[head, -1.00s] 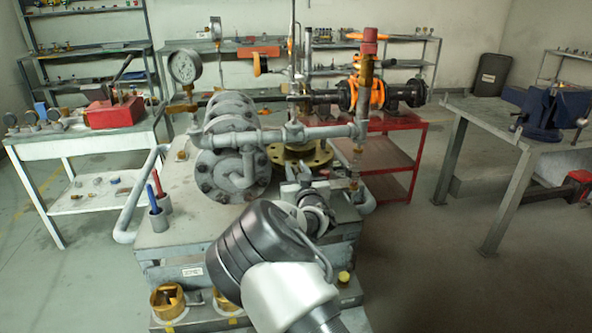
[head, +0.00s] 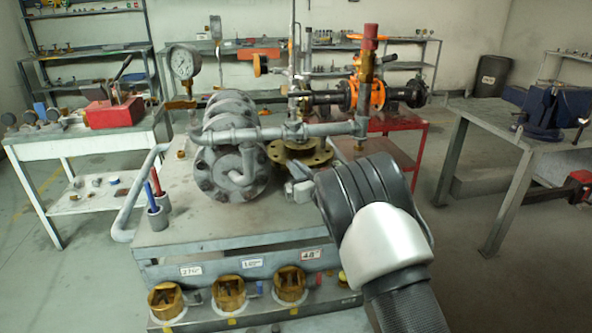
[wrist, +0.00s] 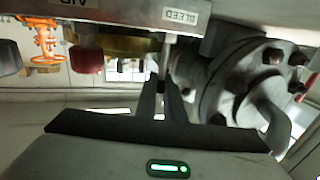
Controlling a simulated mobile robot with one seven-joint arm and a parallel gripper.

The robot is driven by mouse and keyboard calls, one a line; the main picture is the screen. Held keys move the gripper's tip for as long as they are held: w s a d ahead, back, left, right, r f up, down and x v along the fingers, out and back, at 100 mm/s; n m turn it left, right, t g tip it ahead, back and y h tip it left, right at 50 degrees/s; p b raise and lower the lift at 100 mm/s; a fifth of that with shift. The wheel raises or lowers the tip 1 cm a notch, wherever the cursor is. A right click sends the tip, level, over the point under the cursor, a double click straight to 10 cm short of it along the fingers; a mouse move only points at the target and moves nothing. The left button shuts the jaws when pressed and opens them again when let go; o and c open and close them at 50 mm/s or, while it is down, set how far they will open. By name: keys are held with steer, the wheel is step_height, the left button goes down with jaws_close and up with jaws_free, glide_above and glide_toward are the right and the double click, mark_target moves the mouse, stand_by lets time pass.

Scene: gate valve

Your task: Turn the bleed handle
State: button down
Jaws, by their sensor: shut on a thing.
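The BLEED label (wrist: 181,16) shows at the top of the wrist view. A pale, narrow bar, the bleed handle (wrist: 167,55), runs down from beside it to my fingertips. My gripper (wrist: 160,95) is shut on the end of this bar; the dark fingers hide the held part.
Grey pipework (head: 270,134) with a gauge (head: 183,65) and a red-capped upright (head: 368,45) stands close around my gripper. Red and blue tools (head: 155,188) stand at the left of the bench. Brass fittings (head: 228,292) line the front. A large flange (wrist: 265,80) is close beside my fingers.

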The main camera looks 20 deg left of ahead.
steer(key=shift+n+g+y+p, duration=0.25)
steer(key=shift+n+g+y, duration=0.8)
steer(key=shift+g, duration=0.5)
steer(key=shift+n+g+y+p, duration=0.25)
steer(key=shift+n+g+y, duration=0.6)
steer(key=shift+n+g, duration=0.55)
steer(key=shift+f+g, duration=0.1)
steer(key=shift+g, duration=0.15)
steer(key=c, duration=1.9)
jaws_free()
steer(key=shift+o, duration=0.2)
steer(key=shift+m, duration=0.25)
steer(key=m+t+h, duration=0.1)
steer(key=t, duration=0.1)
steer(key=m+t+h+b, duration=0.1)
steer(key=m+t+h, duration=0.1)
steer(key=t, duration=0.1)
steer(key=shift+s+a+m, duration=0.15)
steer(key=shift+m, duration=0.15)
steer(key=shift+m+t+h, duration=0.8)
steer(key=shift+t+h, duration=0.1)
steer(key=shift+t, duration=0.2)
steer(key=shift+m+t+h+p, duration=0.75)
steer(key=shift+m+t+h, duration=0.05)
steer(key=shift+h, duration=0.3)
